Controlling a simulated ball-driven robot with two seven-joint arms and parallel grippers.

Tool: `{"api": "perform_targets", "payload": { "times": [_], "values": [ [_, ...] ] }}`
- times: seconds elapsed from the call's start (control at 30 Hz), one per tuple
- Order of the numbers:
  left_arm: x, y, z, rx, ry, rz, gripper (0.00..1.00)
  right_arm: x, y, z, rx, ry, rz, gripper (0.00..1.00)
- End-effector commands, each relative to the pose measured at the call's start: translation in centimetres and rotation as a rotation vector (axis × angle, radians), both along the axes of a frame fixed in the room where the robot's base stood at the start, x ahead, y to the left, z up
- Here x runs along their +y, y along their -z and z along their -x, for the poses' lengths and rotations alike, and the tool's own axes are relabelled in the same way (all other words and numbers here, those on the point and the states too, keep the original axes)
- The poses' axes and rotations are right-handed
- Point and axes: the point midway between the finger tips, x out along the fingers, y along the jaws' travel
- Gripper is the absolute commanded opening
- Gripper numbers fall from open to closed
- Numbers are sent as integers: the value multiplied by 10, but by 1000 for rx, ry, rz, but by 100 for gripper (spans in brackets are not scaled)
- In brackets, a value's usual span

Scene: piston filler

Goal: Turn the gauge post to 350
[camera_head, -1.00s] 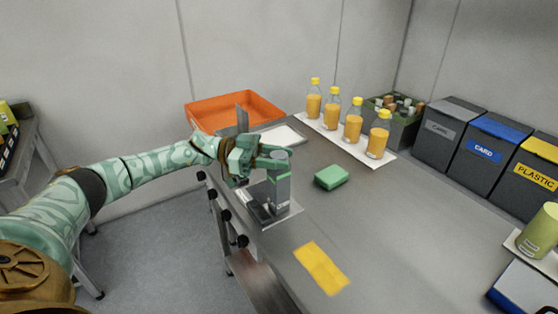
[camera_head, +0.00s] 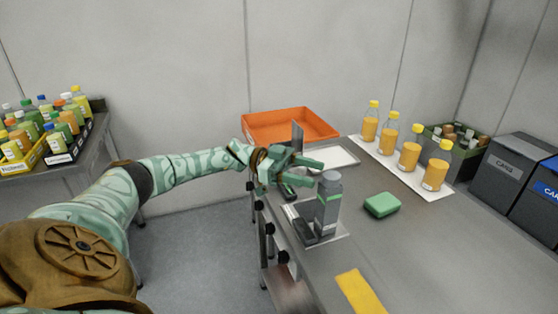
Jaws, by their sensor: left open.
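The gauge post (camera_head: 328,207) is a grey upright block with a rounded top and a green band. It stands on a small base with a low dark block beside it, at the left edge of the steel bench. I cannot read any number on it. My left gripper (camera_head: 309,170) is open and empty, just behind and left of the post's top. Its fingers point right, and they look apart from the post. My right gripper is not in view.
A green sponge (camera_head: 382,204) lies right of the post, and a yellow cloth (camera_head: 360,292) lies in front. An orange tray (camera_head: 290,126) is behind. Juice bottles (camera_head: 410,148) stand in a row at the back right. The bench between the sponge and cloth is clear.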

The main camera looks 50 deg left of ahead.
Motion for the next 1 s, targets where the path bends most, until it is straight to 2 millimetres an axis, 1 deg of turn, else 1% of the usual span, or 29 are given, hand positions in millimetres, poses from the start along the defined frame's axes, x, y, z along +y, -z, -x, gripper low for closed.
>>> {"api": "perform_targets", "payload": {
  "times": [0.03,0.2,0.3,0.4,0.5,0.6,1.0],
  "values": [
    [15,3,5,3,-5,-3,59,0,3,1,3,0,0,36],
    [56,4,22,2,-4,-3,59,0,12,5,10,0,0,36],
    [74,4,30,3,-3,-2,59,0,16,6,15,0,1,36],
    [87,4,35,2,-1,-2,59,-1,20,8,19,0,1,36],
    [95,2,38,2,-1,-1,59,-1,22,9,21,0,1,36],
    [97,1,40,0,0,0,59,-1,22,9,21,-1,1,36],
    [97,0,40,0,1,0,59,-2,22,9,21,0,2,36]
  ]
}}
